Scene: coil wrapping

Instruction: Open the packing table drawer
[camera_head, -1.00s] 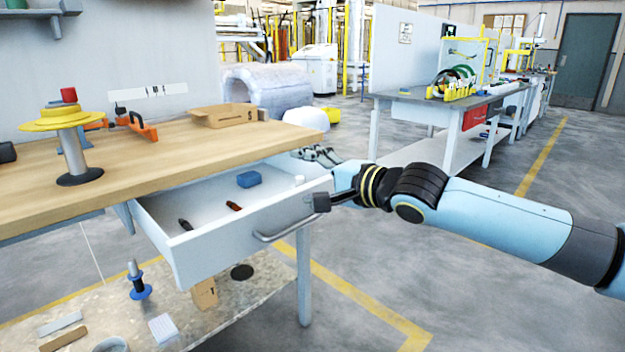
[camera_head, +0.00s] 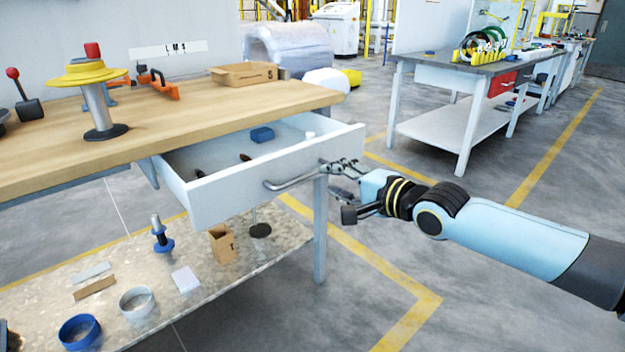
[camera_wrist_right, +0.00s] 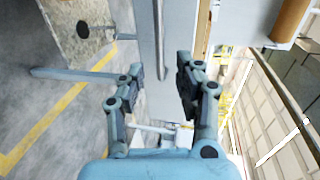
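The packing table drawer (camera_head: 230,194) stands pulled out below the wooden tabletop, its inside showing. Its grey bar handle (camera_head: 290,182) runs along the white front. My right gripper (camera_head: 343,179) is at the right end of the handle, with its fingers spread apart. In the right wrist view my right gripper (camera_wrist_right: 158,88) is open, and the handle (camera_wrist_right: 158,50) runs into the gap between the two fingers. I cannot tell whether a finger touches it. My left gripper is in no view.
The drawer holds a blue block (camera_head: 262,135) and small dark items. On the tabletop (camera_head: 200,120) are a yellow-topped spool (camera_head: 95,75) and a cardboard tray (camera_head: 245,74). A table leg (camera_head: 320,235) stands below the handle's right end.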

